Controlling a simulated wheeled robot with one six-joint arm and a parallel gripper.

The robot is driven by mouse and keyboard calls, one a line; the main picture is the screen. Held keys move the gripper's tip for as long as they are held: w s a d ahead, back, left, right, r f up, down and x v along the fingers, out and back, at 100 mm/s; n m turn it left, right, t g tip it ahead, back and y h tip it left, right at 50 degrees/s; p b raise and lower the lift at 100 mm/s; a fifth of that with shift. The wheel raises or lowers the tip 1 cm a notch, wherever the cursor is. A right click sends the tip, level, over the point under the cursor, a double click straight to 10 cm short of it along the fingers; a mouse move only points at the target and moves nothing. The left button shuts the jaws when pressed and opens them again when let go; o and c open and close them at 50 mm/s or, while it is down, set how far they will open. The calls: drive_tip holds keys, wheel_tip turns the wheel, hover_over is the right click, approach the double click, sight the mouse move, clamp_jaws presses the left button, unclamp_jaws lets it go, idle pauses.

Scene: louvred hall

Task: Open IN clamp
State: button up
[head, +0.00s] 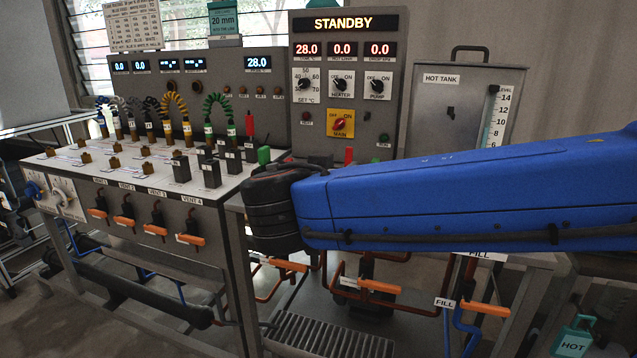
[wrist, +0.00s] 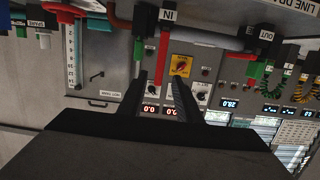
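In the wrist view, which is upside down, the IN label (wrist: 168,15) sits by a red upright handle (wrist: 164,50), which I take to be the IN clamp. My gripper (wrist: 160,78) is open, its two dark fingers apart. The red handle shows in the gap between the fingertips; I cannot tell whether it is between them or beyond them. In the head view a red tip (head: 348,155) shows just above my blue arm, perhaps the same handle. My arm hides the rest of it and my gripper there.
A green handle (wrist: 257,68) by the OUT label (wrist: 272,31) stands to the right in the wrist view. The control panel (head: 345,80) reads STANDBY, with a yellow main switch (head: 341,124). The hot tank (head: 455,105) is behind my arm. Orange-handled valves (head: 365,286) sit below.

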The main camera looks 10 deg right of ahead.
drive_tip(key=v, duration=1.3)
idle(1.4)
